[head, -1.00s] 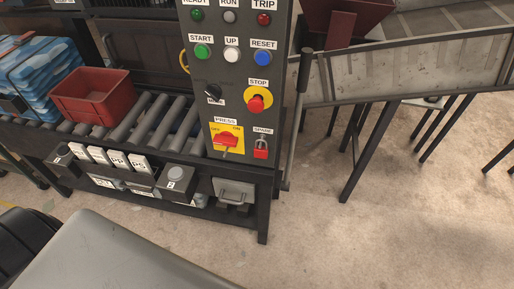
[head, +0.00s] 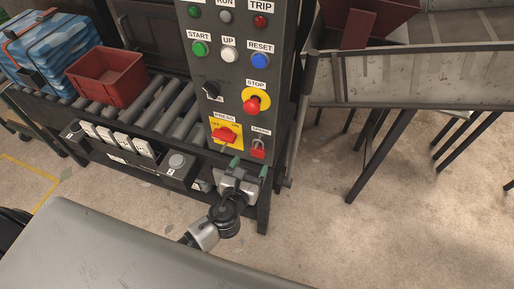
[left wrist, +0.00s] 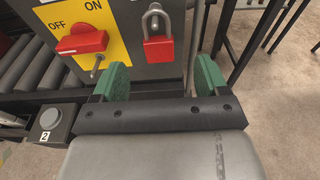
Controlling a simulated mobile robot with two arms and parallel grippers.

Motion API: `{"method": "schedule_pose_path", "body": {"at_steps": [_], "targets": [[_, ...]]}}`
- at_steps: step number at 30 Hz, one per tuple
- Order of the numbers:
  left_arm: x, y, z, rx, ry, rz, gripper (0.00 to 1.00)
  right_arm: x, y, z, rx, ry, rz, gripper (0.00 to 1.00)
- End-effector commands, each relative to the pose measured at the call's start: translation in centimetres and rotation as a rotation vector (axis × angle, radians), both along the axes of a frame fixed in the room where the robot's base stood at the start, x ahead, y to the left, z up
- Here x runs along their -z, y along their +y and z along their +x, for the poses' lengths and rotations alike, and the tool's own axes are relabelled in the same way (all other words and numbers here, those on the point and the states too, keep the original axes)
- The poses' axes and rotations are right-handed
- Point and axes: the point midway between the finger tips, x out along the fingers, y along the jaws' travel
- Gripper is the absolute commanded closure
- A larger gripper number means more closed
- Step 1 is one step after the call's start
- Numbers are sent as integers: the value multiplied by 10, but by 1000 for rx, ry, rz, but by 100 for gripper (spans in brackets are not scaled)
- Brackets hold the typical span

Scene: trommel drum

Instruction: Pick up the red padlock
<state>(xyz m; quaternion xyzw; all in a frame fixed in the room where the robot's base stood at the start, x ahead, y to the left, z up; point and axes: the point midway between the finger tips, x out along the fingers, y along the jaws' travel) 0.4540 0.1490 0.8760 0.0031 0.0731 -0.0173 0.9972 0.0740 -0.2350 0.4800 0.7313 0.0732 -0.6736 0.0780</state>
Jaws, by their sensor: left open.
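The red padlock (head: 258,152) hangs under the SPARE label at the lower right of the dark control panel. In the left wrist view the padlock (left wrist: 159,49) shows its red body and grey shackle, upright against the panel. My left gripper (head: 249,167) is just below and in front of it in the head view. In the left wrist view the open gripper (left wrist: 163,76) has its two green-padded fingers apart, with the padlock beyond and between them in the picture. Nothing is held. My right gripper is not in view.
A red rotary switch (left wrist: 82,41) on a yellow plate sits left of the padlock. Above are the yellow-ringed red STOP button (head: 256,102) and several other buttons. A roller conveyor with a red bin (head: 107,77) stands left. A grey post (head: 301,120) rises right of the panel.

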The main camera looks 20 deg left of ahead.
Motion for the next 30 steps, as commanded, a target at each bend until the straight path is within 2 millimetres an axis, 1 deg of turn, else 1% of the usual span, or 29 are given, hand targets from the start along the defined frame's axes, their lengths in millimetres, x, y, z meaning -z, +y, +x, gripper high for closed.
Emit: {"method": "schedule_pose_path", "body": {"at_steps": [1, 5, 8, 12, 16, 20, 26, 30], "targets": [[1, 0, 8, -2, 0, 0, 26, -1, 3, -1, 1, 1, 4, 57], [3, 0, 18, -1, 1, -3, 26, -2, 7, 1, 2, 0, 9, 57], [4, 0, 26, -1, 1, -3, 26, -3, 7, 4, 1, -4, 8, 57], [9, 1, 47, -2, 2, -4, 26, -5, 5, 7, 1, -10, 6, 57], [12, 1, 63, -2, 2, -4, 26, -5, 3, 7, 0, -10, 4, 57], [14, 1, 70, -1, 2, -4, 26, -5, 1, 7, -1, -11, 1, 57], [14, 1, 70, -1, 3, -4, 26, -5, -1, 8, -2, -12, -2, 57], [14, 1, 70, -1, 3, -4, 47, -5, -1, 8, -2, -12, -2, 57]]}}
